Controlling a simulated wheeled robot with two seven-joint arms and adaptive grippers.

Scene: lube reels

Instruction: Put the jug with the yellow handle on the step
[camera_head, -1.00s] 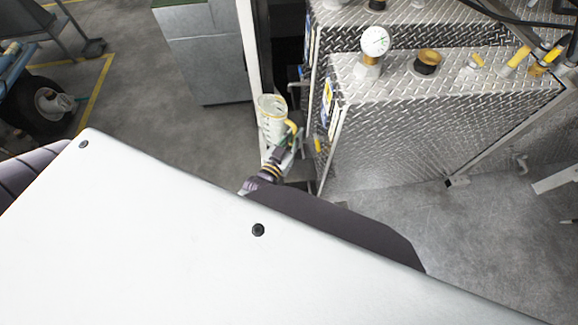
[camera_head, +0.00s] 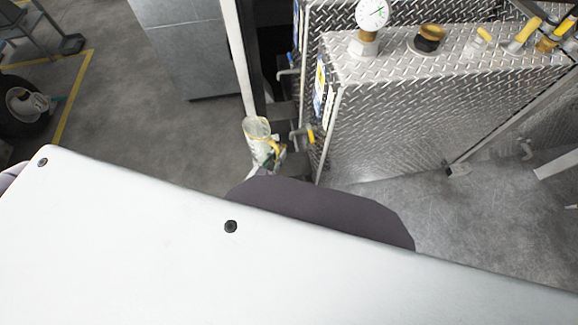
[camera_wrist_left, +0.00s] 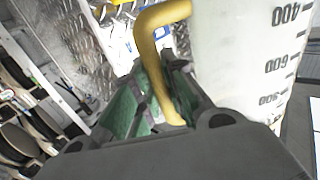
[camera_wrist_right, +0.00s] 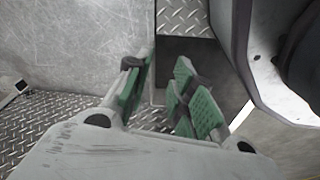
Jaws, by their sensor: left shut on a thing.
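The jug (camera_head: 257,131) is pale and translucent with a yellow handle; it is upright or nearly so, beside the white post. My left gripper (camera_head: 266,162) is shut on the yellow handle (camera_wrist_left: 158,50). The left wrist view shows green finger pads around the handle and the jug's wall (camera_wrist_left: 245,55) with its printed scale. Dark ledge-like surfaces (camera_head: 297,163) show low between post and tank; I cannot tell whether one is the step. My right gripper (camera_wrist_right: 160,88) is open and empty, seen only in its own wrist view.
A diamond-plate tank (camera_head: 420,110) with a gauge (camera_head: 371,15) stands right of the jug. A yellow-handled valve (camera_head: 310,133) sticks out close to the jug. The white post (camera_head: 240,60) stands just behind it. Grey floor is open at left.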

